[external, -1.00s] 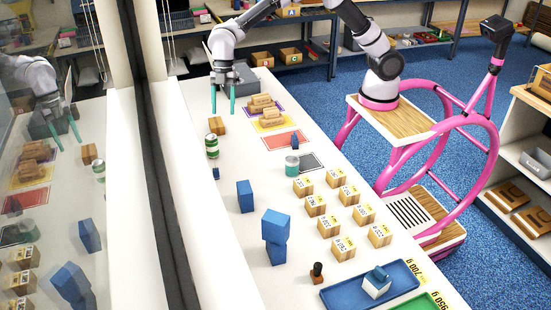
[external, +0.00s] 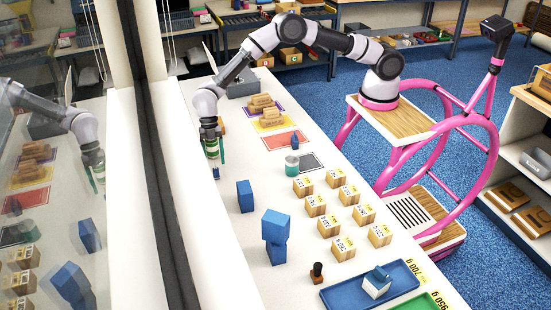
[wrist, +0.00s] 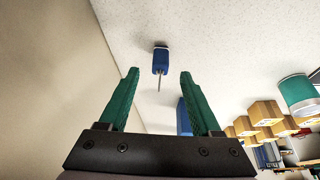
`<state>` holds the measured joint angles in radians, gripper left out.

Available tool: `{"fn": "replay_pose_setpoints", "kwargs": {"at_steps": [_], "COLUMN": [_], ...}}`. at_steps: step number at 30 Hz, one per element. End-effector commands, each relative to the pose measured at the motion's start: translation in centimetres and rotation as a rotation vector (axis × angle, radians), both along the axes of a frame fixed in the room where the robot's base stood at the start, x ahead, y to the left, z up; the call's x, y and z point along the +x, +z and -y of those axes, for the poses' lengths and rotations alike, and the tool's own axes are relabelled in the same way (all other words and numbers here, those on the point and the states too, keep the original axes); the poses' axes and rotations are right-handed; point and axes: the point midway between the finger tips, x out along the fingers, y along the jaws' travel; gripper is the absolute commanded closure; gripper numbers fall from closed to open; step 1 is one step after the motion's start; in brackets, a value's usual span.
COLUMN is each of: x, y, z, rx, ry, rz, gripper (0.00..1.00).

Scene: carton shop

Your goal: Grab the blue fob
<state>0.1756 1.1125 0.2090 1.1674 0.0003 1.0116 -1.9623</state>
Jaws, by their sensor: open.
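The blue fob (external: 216,173) is small and lies on the white counter near the wall, and in the wrist view the fob (wrist: 160,57) shows a dark end and a thin metal key-like pin pointing toward me. My gripper (wrist: 160,73) is open and empty, its two teal fingers either side of the line to the fob. The fob is beyond the fingertips and not touched.
A blue block (external: 245,196) and stacked blue blocks (external: 276,228) stand nearer the camera. A teal can (external: 292,165) and several numbered wooden blocks (external: 315,205) are to the right. The wall runs along the left.

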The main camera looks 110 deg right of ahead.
Motion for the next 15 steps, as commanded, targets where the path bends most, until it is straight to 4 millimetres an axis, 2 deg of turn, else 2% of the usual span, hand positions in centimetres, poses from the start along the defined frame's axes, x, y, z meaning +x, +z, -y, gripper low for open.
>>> {"fn": "replay_pose_setpoints", "kwargs": {"at_steps": [9,15], "x": [0.2,0.3], "y": [-4.0,-4.5], "z": [-1.7,-1.8], "rx": [-0.001,0.0], "ry": [-0.001,-0.001], "rz": [-0.001,0.001], "gripper": [0.35,0.35]}}
